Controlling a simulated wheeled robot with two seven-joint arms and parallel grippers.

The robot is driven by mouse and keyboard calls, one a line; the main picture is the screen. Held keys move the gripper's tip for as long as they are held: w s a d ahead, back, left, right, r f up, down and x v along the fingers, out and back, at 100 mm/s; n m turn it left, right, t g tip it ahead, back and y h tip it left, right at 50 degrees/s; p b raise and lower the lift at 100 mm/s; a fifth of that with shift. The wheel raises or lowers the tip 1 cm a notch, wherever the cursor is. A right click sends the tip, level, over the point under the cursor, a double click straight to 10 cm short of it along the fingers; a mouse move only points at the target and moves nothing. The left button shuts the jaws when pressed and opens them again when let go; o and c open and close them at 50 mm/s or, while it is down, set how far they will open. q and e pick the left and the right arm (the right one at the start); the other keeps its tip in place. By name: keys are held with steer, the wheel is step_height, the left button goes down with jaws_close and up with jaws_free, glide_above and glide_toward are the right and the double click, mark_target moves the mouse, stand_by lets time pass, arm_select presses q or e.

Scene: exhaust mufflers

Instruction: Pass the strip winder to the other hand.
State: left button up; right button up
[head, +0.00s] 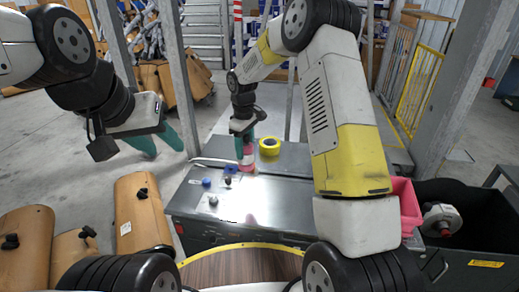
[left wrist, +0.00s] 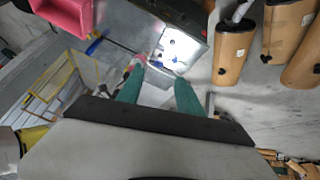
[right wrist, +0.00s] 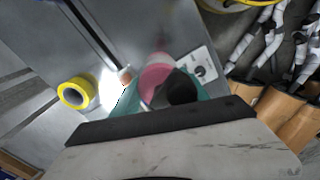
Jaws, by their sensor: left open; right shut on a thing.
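The strip winder (head: 246,159), a pink and red piece, is held over the metal workbench (head: 270,195) by my right gripper (head: 243,150). In the right wrist view the winder (right wrist: 154,78) shows as a pink round body with a dark part, between the teal fingers. My left gripper (head: 163,150) is open and empty, off to the left of the bench and apart from the winder. In the left wrist view, its teal fingers (left wrist: 160,82) are spread, with a small pink part of the winder (left wrist: 138,60) beyond them.
A pink bin (head: 406,208) and a black crate (head: 460,200) stand at the right. A metal post (head: 180,75) rises behind.

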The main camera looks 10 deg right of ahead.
arm_select(q)
steer(key=shift+o, duration=0.7)
steer(key=o, duration=0.4)
steer(key=shift+w, duration=0.2)
steer(key=shift+o, duration=1.1)
steer(key=w+a+f+t+y, duration=0.1)
steer(key=w+a+f, duration=0.1)
steer(key=w, duration=0.7)
steer(key=shift+f+m, duration=0.3)
steer(key=w+d+f+m+t+h, duration=0.1)
steer(key=w+f+m+t, duration=0.1)
steer(key=w+f, duration=0.35)
steer(key=w+d+f+m+t, duration=0.1)
steer(key=w+f, duration=0.2)
steer(key=w, duration=0.6)
steer(key=w+d+f+m+t+h, duration=0.1)
steer(key=w+d+f+h, duration=0.3)
steer(key=w+d+f, duration=0.7)
steer(key=shift+w+f+m+t+h, duration=0.3)
steer(key=shift+w+m, duration=0.1)
steer(key=shift+w, duration=0.15)
arm_select(e)
steer(key=w+a+r+n, duration=0.1)
steer(key=w+a+n, duration=0.4)
steer(key=a, duration=0.1)
steer(key=shift+w+r, duration=0.2)
steer(key=shift+r, duration=0.2)
arm_select(q)
steer(key=shift+d+r, duration=0.1)
